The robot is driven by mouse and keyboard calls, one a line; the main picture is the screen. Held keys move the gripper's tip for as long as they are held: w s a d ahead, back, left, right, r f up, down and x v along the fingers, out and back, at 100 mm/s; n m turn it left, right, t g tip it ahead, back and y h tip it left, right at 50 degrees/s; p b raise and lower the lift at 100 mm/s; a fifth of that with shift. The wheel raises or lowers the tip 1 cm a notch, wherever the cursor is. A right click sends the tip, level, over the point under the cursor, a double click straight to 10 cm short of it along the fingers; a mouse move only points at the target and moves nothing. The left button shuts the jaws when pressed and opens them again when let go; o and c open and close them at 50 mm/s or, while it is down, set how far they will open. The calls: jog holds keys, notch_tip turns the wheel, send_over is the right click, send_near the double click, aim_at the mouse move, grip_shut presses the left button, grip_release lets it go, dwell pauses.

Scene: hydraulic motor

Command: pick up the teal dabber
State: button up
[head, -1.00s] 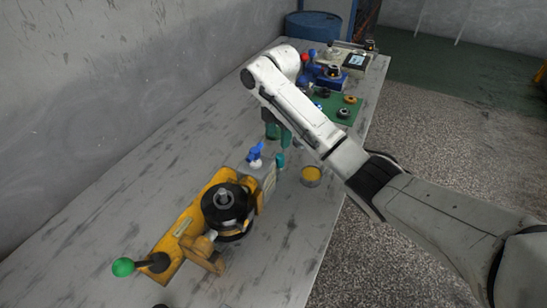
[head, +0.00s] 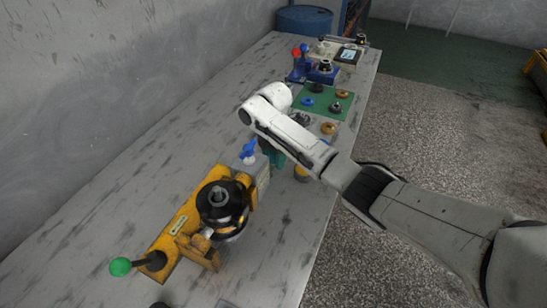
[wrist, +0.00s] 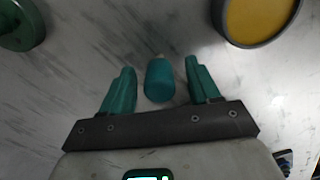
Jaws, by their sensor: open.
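The teal dabber (wrist: 160,82) shows in the wrist view as a short teal cylinder with a pale tip. It lies between the two green fingers of my gripper (wrist: 160,67), with a gap on each side. My gripper is open and touches neither side of the dabber that I can see. In the head view my gripper (head: 271,152) is low over the table, beside the yellow machine's grey end. I cannot make out the dabber there; my arm and fingers seem to hide it.
A tin with yellow contents (wrist: 260,15) stands close on the right in the wrist view. A green round object (wrist: 20,25) is at upper left. The yellow hydraulic motor unit (head: 180,228) and a blue-topped bottle (head: 249,150) are near my gripper. A green mat (head: 322,101) lies farther back.

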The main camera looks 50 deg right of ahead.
jog(key=shift+c, duration=0.3)
grip_shut()
jog(key=shift+r, duration=0.15)
